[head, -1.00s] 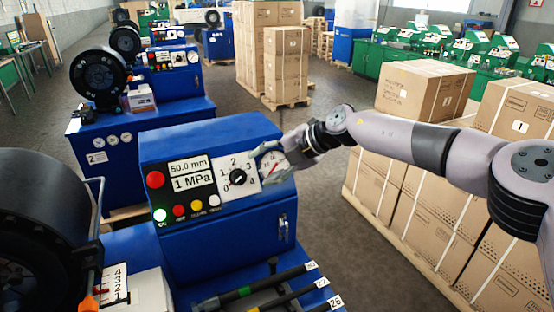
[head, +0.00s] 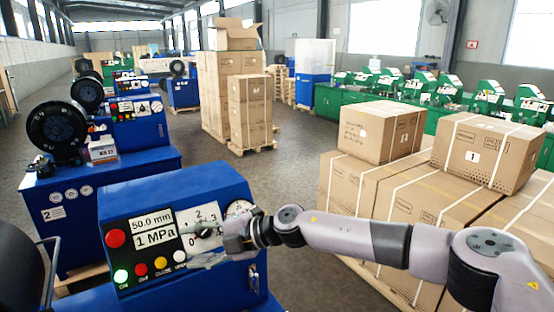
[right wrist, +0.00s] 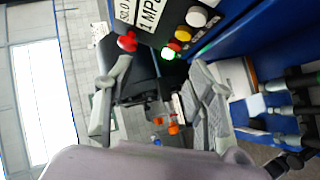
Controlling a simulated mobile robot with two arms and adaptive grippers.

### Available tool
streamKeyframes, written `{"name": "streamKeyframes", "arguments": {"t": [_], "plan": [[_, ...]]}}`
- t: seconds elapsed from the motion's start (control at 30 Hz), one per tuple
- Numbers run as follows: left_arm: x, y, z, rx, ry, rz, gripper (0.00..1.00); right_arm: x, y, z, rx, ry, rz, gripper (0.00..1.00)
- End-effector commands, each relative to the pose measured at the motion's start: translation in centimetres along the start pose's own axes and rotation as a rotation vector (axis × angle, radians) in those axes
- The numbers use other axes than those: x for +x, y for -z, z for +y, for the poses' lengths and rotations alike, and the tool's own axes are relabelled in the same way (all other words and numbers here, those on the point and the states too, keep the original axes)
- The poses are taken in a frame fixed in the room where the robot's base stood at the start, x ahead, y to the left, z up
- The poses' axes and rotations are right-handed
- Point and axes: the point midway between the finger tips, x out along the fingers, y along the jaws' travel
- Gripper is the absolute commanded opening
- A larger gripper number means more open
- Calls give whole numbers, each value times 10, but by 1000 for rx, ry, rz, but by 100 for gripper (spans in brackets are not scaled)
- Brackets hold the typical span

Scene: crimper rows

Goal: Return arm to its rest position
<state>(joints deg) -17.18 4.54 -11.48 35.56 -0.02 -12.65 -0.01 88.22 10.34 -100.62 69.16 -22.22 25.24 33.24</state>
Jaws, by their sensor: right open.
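My right arm (head: 345,235) reaches in from the right in the head view. Its gripper (head: 200,245) is in front of the blue control box (head: 180,190), by the numbered dial, and partly covers the panel. I cannot tell whether it touches the panel. In the right wrist view the two grey fingers (right wrist: 160,65) are spread apart with nothing held between them. The panel's display (head: 153,228) reads 50.0 mm and 1 MPa. Its red button (head: 115,238) and lit green button (head: 121,276) show at the left. My left gripper is not in view.
A second blue machine (head: 100,190) is behind at the left. A taller carton stack (head: 250,110) stands farther back. Open floor (head: 285,180) lies between them.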

Motion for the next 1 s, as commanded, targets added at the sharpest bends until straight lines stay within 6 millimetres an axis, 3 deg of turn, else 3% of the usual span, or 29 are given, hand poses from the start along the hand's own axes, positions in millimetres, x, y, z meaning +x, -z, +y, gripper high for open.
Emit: {"name": "streamKeyframes", "arguments": {"t": [0.03, 0.1, 0.27, 0.43, 0.57, 0.77, 0.9, 1.0], "plan": [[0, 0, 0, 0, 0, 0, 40, 18, 21, -8, 67, -75, 30, 50], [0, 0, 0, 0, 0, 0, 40, 32, 41, -7, 149, -179, 45, 50], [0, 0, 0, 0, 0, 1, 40, 41, 70, -4, 366, -393, 23, 50], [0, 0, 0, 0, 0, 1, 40, 22, 68, -10, 628, -578, -75, 50], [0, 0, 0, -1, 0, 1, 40, -5, 51, -31, 841, -680, -194, 50], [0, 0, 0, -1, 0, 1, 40, -62, 20, -101, 1170, -759, -435, 50], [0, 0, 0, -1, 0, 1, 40, -110, 10, -175, 1394, -753, -633, 50], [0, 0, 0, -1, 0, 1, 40, -147, 15, -237, 1546, -717, -787, 50]]}}
